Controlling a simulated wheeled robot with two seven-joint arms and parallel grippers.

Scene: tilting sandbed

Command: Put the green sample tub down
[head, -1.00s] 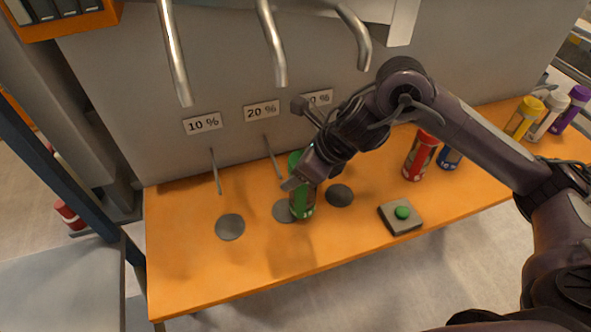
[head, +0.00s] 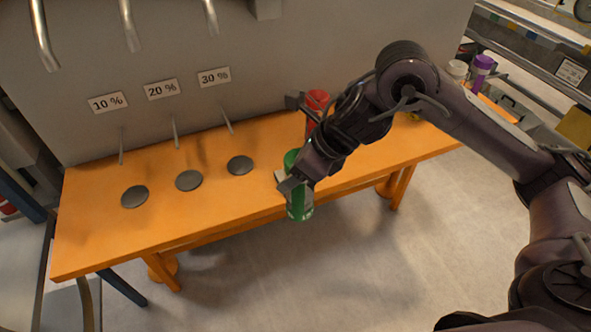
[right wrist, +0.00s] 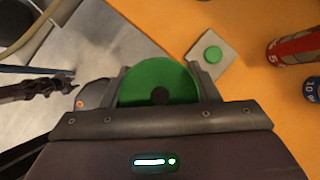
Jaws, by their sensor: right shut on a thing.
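My right gripper (head: 292,184) is shut on the green sample tub (head: 300,207) and holds it upright at the front edge of the orange table (head: 100,237). In the head view the fingers cover the tub's middle. In the right wrist view the tub's round green lid (right wrist: 157,80) sits between the two fingers. The tub appears to hang over the front edge, clear of the tabletop. My left gripper is not in view.
Three grey discs (head: 188,180) lie in a row below the 10 %, 20 % and 30 % signs. A red tub (head: 316,100) and a blue one (right wrist: 313,89) stand beyond. The table's left front is clear.

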